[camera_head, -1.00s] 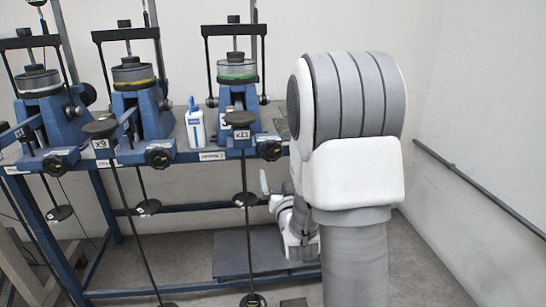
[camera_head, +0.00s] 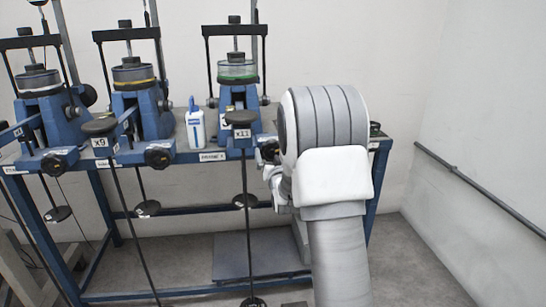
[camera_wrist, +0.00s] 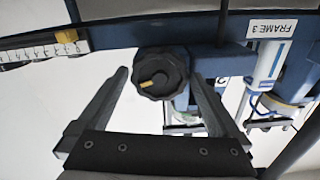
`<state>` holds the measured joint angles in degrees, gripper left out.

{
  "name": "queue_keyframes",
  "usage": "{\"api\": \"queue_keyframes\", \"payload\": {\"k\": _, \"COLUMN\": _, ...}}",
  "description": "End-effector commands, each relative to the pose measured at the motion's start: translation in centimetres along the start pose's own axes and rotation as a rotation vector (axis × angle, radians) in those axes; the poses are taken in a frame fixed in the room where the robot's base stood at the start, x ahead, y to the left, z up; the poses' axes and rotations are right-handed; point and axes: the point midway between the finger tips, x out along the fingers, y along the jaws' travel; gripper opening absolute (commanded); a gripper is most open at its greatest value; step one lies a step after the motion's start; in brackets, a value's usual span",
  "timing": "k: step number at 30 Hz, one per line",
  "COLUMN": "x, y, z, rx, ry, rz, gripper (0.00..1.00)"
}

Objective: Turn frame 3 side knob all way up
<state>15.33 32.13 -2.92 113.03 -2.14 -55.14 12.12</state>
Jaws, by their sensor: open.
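The frame 3 side knob (camera_wrist: 160,73) is round, black and ribbed, with a yellow mark on its face pointing left and slightly down in the wrist view. My gripper (camera_wrist: 158,79) is open, with one finger on each side of the knob's lower part in that view. I cannot tell whether either finger touches it. In the head view, frame 3 (camera_head: 239,99) is the rightmost blue lever frame, with a green-banded cup. Its side knob (camera_head: 268,150) is partly hidden there by my arm, which also hides my fingers.
A "FRAME 3" label (camera_wrist: 269,29) shows upside down in the wrist view. A scale with a yellow pointer (camera_wrist: 67,36) is at its left. A white bottle (camera_head: 195,125) stands left of frame 3.

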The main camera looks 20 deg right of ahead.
Motion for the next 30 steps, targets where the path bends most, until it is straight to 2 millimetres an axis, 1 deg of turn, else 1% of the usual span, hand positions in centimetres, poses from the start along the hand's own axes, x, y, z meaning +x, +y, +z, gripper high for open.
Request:
{"api": "queue_keyframes", "payload": {"k": 5, "x": 0.01, "y": -0.01, "z": -0.02, "rx": 0.000, "ry": 0.000, "rz": 0.000, "gripper": 1.00}}
{"api": "queue_keyframes", "payload": {"k": 6, "x": 0.01, "y": 0.00, "z": -0.02, "rx": 0.000, "ry": 0.000, "rz": 0.000, "gripper": 0.98}}
{"api": "queue_keyframes", "payload": {"k": 17, "x": -0.01, "y": -0.01, "z": -0.04, "rx": 0.000, "ry": 0.001, "rz": 0.000, "gripper": 0.33}}
{"api": "queue_keyframes", "payload": {"k": 18, "x": -0.01, "y": -0.01, "z": -0.04, "rx": 0.000, "ry": 0.001, "rz": 0.000, "gripper": 0.31}}
{"api": "queue_keyframes", "payload": {"k": 26, "x": -0.02, "y": 0.04, "z": 0.19, "rx": 0.055, "ry": 0.004, "rz": 0.000, "gripper": 0.31}}
{"api": "queue_keyframes", "payload": {"k": 30, "x": -0.02, "y": 0.01, "z": -0.04, "rx": 0.074, "ry": 0.002, "rz": 0.000, "gripper": 0.31}}
